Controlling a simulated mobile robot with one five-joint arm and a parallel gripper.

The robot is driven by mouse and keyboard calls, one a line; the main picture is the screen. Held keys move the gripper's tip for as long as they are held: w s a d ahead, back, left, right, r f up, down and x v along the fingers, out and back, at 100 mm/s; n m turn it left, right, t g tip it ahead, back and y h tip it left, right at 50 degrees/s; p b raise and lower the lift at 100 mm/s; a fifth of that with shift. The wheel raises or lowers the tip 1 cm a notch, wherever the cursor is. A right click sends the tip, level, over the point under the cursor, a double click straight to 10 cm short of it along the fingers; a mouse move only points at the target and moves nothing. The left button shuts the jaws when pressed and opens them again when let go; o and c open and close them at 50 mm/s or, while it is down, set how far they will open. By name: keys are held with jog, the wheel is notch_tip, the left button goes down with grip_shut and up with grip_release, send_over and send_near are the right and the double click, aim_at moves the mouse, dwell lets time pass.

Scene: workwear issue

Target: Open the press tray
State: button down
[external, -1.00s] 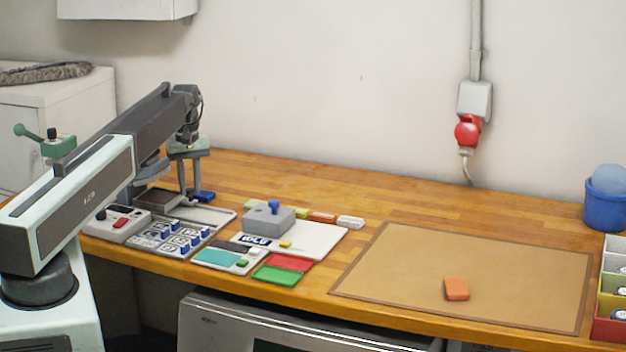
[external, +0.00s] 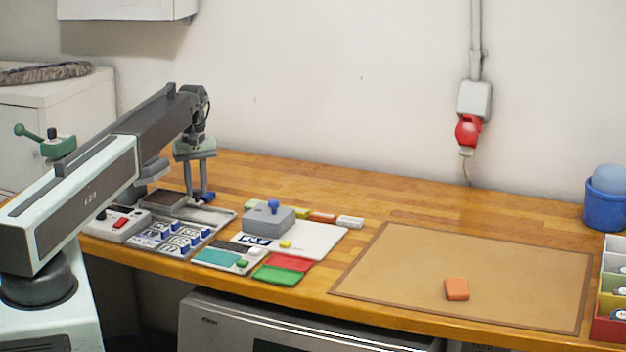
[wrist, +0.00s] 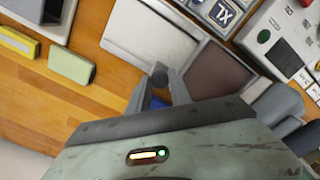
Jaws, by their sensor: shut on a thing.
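The press tray is a grey metal slide with a dark brown pad (external: 163,199), standing at the left of the bench beyond the button panel. In the wrist view the brown pad (wrist: 217,72) lies right of the fingers. A blue handle (external: 208,197) sits at the tray's far right end. My gripper (external: 202,194) points down, shut on this handle. In the wrist view my gripper (wrist: 160,88) mostly hides the handle; a bit of blue (wrist: 156,103) shows between the fingers. Part of the press is hidden behind my arm.
A control box with a red switch (external: 120,223) and a panel of blue-marked blocks (external: 172,237) stand close in front. A grey block with a blue knob (external: 268,219) is to the right. Bare wood lies behind and right of my gripper.

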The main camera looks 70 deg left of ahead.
jog(key=w+d, duration=0.7)
jog(key=c, duration=1.2)
grip_release()
jog(key=shift+o, duration=0.2)
notch_tip(320, 180, up, 8)
jog(key=p, duration=0.7)
jog(key=shift+p, duration=0.4)
jog(key=shift+f, duration=0.15)
